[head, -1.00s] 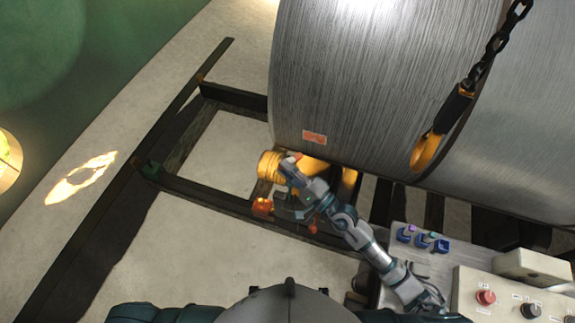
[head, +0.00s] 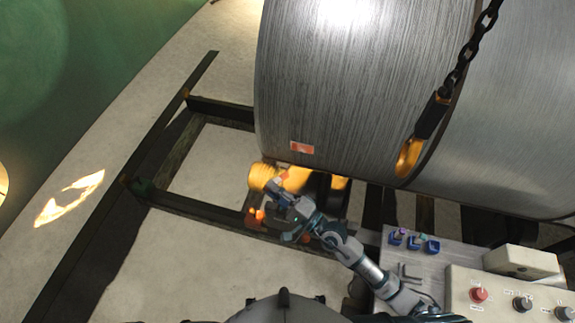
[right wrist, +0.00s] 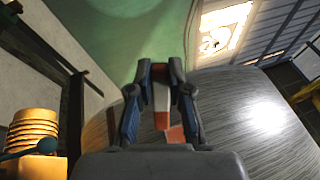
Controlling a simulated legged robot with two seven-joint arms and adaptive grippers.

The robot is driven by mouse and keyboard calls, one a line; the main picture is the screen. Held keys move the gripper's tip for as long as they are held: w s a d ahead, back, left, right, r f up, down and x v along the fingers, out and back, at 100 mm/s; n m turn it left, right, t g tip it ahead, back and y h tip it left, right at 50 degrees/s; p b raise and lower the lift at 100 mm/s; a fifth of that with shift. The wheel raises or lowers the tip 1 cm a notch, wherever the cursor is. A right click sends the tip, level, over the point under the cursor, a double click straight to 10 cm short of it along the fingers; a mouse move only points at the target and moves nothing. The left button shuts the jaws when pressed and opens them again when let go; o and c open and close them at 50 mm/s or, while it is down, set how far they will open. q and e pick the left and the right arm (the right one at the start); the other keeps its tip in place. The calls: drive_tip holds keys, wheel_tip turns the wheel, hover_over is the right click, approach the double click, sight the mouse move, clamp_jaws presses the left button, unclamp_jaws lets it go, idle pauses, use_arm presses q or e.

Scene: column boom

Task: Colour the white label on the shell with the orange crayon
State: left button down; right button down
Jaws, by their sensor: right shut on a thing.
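The label (head: 302,148) is a small rectangle low on the big brushed-metal shell (head: 350,85). It looks mostly orange, with paler patches. My right gripper (head: 275,185) is just below and left of the label, apart from it. In the right wrist view the right gripper (right wrist: 162,72) is shut on the orange crayon (right wrist: 161,97), which shows orange ends and a pale middle. Part of the label (right wrist: 176,134) shows beyond the crayon, partly hidden by the gripper. My left gripper is not in view.
A chain with a yellow hook (head: 409,157) hangs against the shell. Blue holders (head: 414,241) stand on the grey bench beside a control box with knobs (head: 480,294). A dark floor frame (head: 200,208) and a yellow ribbed part (head: 263,176) lie below the shell.

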sight(287, 178)
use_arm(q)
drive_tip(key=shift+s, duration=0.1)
